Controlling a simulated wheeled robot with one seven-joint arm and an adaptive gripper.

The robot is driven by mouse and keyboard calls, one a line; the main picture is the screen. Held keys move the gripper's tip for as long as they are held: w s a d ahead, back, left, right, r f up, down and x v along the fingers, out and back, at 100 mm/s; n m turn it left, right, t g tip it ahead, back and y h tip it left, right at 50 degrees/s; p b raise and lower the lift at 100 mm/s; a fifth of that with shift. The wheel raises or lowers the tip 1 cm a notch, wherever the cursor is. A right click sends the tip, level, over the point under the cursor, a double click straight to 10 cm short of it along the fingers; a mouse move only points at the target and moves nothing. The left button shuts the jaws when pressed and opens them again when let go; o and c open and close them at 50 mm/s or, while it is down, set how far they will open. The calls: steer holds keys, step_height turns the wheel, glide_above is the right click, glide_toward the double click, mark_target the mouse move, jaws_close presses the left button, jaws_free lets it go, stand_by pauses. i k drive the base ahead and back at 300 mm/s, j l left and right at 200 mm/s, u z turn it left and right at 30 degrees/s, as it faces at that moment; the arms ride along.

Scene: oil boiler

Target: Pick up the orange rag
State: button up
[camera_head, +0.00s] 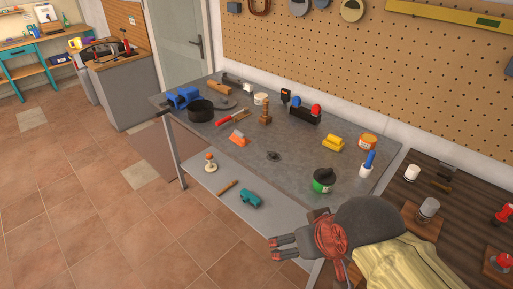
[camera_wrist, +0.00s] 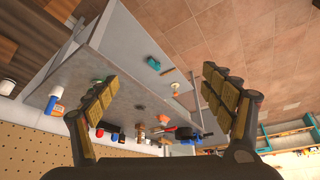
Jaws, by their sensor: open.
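A small orange piece (camera_head: 238,139), which looks like the rag, lies on the grey table top (camera_head: 295,165), left of the middle. It is small in the picture, so its folds cannot be made out. My gripper (camera_head: 274,248) is at the lower right in the head view, by the front side of the table and well apart from the orange piece. Its fingers point left. In the wrist view my gripper (camera_wrist: 160,76) shows two spread fingers with nothing between them.
Near the orange piece are a red-handled tool (camera_head: 230,120), a wooden figure-like piece (camera_head: 265,116) and a black round pan (camera_head: 200,110). A green-and-black pot (camera_head: 323,181) stands nearer my arm. A lower shelf (camera_head: 215,178) holds a teal tool (camera_head: 250,198). The tiled floor (camera_head: 90,200) at left is clear.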

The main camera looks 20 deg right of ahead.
mark_target(237, 136)
steer(key=i+j+u, duration=0.1)
steer(key=i, duration=0.6)
steer(key=i+j+u, duration=0.1)
steer(key=i+j, duration=0.2)
steer(key=i, duration=0.35)
steer(key=i+j+u, duration=0.1)
steer(key=i, duration=0.6)
